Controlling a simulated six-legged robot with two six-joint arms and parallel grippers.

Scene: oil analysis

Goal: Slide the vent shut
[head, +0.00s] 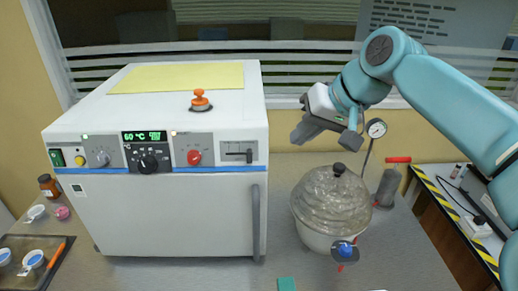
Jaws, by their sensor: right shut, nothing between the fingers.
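A white oven (165,215) stands on the bench at the left, its door closed. A grey plate with a dark slot and a small slider (238,152), which looks like the vent, is at the right end of its front panel. I cannot tell from here how far open the vent is. My right gripper (326,134) is shut and empty. It hangs in the air to the right of the oven, apart from the slider, above and behind the glass vessel. My left gripper is not in view.
A domed glass vessel (330,205) with a black knob stands right of the oven, below my right gripper. A gauge (376,128) is behind it. An orange knob (200,100) sits on the oven top. A vertical handle (256,222) sticks out from the door.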

